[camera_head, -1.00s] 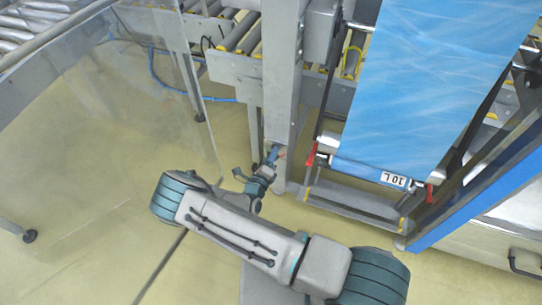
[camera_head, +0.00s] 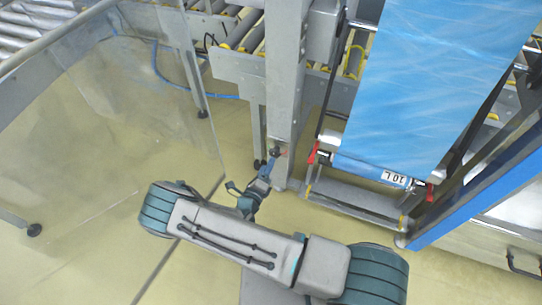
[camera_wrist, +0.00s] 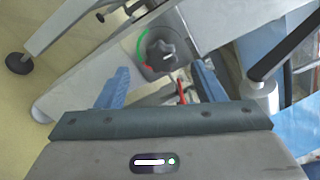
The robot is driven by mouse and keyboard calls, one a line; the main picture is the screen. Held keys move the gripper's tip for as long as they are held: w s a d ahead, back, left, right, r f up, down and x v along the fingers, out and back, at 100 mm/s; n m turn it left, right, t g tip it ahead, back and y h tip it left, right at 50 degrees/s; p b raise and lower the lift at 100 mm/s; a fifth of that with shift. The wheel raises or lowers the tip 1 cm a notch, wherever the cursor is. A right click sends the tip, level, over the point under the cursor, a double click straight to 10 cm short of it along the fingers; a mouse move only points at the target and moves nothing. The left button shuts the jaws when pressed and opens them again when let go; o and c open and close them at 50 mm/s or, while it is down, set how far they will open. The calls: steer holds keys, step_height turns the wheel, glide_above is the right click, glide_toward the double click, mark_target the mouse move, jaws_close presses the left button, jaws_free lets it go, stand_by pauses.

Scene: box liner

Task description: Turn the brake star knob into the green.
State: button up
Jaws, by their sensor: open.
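The brake star knob (camera_wrist: 163,51) is dark, with a white pointer mark, on a grey plate in the wrist view. A green arc (camera_wrist: 141,46) lies on the plate at its upper left and a red mark (camera_wrist: 149,69) at its lower left. The pointer faces right and slightly down, away from the green arc as far as I can tell. The knob is small and dark in the head view (camera_head: 276,152), on the grey post. My gripper (camera_wrist: 160,82) is open and empty, its blue fingers apart on either side below the knob; it also shows in the head view (camera_head: 265,170).
The grey post (camera_head: 284,80) stands left of the blue film sheet (camera_head: 420,80). A red lever (camera_head: 312,152) sits right of the knob by the film roller. A clear panel (camera_head: 110,110) stands at left. The floor around my arm is bare.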

steer(key=v, duration=0.7)
steer(key=shift+p, duration=0.35)
steer(key=d+r+m+g+h+p, duration=0.2)
steer(key=d+r+m+g+p, duration=0.25)
steer(key=r+m, duration=0.5)
steer(key=s+d+r+m+g+h+p, duration=0.1)
steer(key=d+r+m+g+p, duration=0.35)
steer(key=r, duration=0.75)
steer(key=d+r+m+g+h+p, duration=0.2)
steer(key=d+r+m+g, duration=0.45)
steer(key=r+m, duration=0.45)
steer(key=s+d+r+m+y+p, duration=0.1)
steer(key=s+r+m+y+p, duration=0.2)
steer(key=r+m, duration=0.3)
steer(key=s+d+r+m+t+y+p, duration=0.1)
steer(key=s+r+m+y+p, duration=0.3)
steer(key=r, duration=0.9)
steer(key=s+d+r+m+y+p, duration=0.3)
steer(key=s+r+m+y+p, duration=0.1)
steer(key=r+m, duration=0.6)
steer(key=shift+s+r, duration=0.2)
steer(key=shift+s, duration=0.3)
